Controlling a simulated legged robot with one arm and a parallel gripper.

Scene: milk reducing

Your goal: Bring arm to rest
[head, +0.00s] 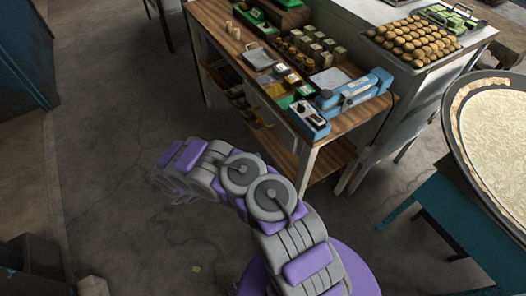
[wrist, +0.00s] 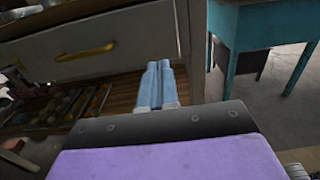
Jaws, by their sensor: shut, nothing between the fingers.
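My arm, grey with purple panels, reaches up and to the left from the bottom of the head view. My gripper (head: 165,188) is at its far end, over bare floor and left of the wooden worktable; it looks blurred there. In the wrist view my gripper's two pale blue fingers (wrist: 157,85) lie side by side, shut with nothing between them. They point toward a pale cabinet front with a yellow handle (wrist: 85,53), apart from it as far as I can tell.
The wooden worktable (head: 340,128) holds small jars, boxes and a blue device (head: 355,88). A tray of round brown pieces (head: 415,45) stands at the back right. A large round pan (head: 455,130) is on a teal table (head: 440,205) at right. The concrete floor (head: 115,120) at left is clear.

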